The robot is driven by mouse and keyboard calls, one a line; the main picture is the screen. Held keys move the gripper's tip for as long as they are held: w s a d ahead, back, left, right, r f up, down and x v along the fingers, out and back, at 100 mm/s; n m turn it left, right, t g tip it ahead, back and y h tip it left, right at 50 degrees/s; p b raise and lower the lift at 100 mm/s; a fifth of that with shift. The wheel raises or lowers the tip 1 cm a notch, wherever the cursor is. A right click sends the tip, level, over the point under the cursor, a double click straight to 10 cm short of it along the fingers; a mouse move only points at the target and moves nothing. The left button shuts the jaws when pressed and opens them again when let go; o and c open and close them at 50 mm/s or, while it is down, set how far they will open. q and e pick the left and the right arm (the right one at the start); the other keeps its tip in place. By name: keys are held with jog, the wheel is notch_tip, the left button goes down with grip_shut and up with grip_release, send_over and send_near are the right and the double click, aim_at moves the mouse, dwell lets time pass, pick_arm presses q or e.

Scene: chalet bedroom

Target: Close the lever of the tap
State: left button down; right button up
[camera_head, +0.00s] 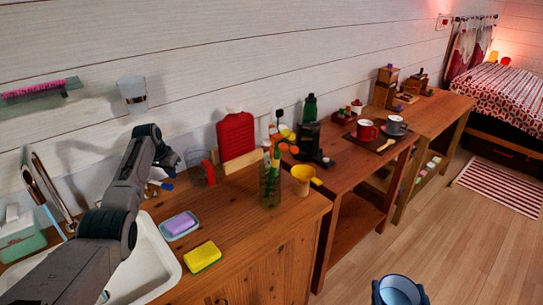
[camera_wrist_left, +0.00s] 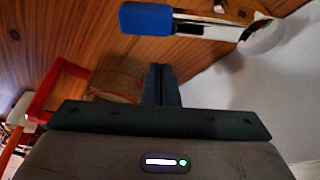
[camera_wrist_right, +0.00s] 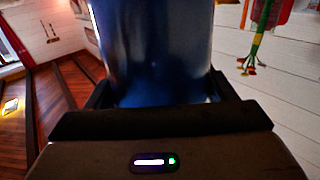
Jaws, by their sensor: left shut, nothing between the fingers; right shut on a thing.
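A chrome tap part, seemingly the lever, with a blue tip (camera_wrist_left: 146,18) crosses the top of the left wrist view. The blue tip also shows in the head view (camera_head: 167,186), just below my left gripper (camera_head: 178,160). In the left wrist view my left gripper (camera_wrist_left: 160,84) is shut and empty, with a gap in the picture between its fingertips and the chrome part. Whether they touch is unclear. My right gripper (camera_wrist_right: 162,95) is shut on a blue cylindrical container (camera_wrist_right: 155,50). A blue container (camera_head: 400,290), probably the same one, shows low in the head view.
The white sink (camera_head: 153,270) lies partly under my left arm. A purple sponge on a dish (camera_head: 180,226) and a yellow sponge (camera_head: 202,257) lie on the wooden counter (camera_head: 240,235). A glass with utensils (camera_head: 269,187) and a yellow cup (camera_head: 303,178) stand further right.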

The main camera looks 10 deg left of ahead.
aim_at(156, 185)
pick_arm(q)
jog(key=shift+s+a+r+p, duration=0.15)
jog(key=shift+s+p, duration=0.25)
jog(key=shift+s, duration=0.3)
jog(key=shift+s+a+p, duration=0.1)
jog(key=shift+s+p, duration=0.3)
jog(key=shift+s, duration=0.6)
jog(key=shift+s+p, duration=0.1)
jog(key=shift+p, duration=0.2)
